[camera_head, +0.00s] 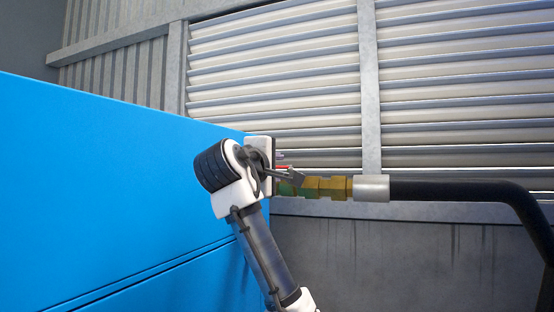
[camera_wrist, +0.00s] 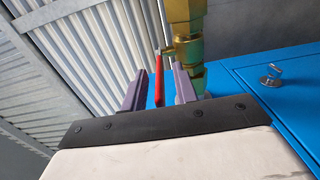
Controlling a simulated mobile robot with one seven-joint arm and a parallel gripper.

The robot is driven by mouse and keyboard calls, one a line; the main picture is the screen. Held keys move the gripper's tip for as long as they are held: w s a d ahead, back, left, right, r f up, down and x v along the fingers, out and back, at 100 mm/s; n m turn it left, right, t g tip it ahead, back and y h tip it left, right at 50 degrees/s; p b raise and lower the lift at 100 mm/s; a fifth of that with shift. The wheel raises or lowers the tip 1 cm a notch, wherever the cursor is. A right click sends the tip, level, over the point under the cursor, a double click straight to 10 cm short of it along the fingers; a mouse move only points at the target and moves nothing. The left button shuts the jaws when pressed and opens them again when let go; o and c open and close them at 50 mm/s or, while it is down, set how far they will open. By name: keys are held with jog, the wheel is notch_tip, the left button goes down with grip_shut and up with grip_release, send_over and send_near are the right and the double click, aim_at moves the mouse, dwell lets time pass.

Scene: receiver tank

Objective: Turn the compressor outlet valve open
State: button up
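The compressor outlet valve is a brass fitting (camera_head: 325,187) on the right side of the blue cabinet. In the wrist view its brass body (camera_wrist: 185,45) stands at top centre, with a narrow red lever handle (camera_wrist: 159,82) beside it. My gripper (camera_wrist: 160,75) is open, with one finger on each side of the red handle and a visible gap on both sides. In the head view my gripper (camera_head: 290,174) is at the cabinet end of the valve. My wrist and fingers hide part of the valve there, and only a bit of red shows.
The blue cabinet (camera_head: 95,180) fills the left. A metal sleeve (camera_head: 371,188) joins the valve to a black hose (camera_head: 450,190) that bends down at right. Behind is a louvred wall (camera_head: 275,75). A key lock (camera_wrist: 271,78) sits on the cabinet panel.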

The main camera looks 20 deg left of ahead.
jog(key=shift+w, duration=0.35)
jog(key=shift+c, duration=0.4)
grip_shut()
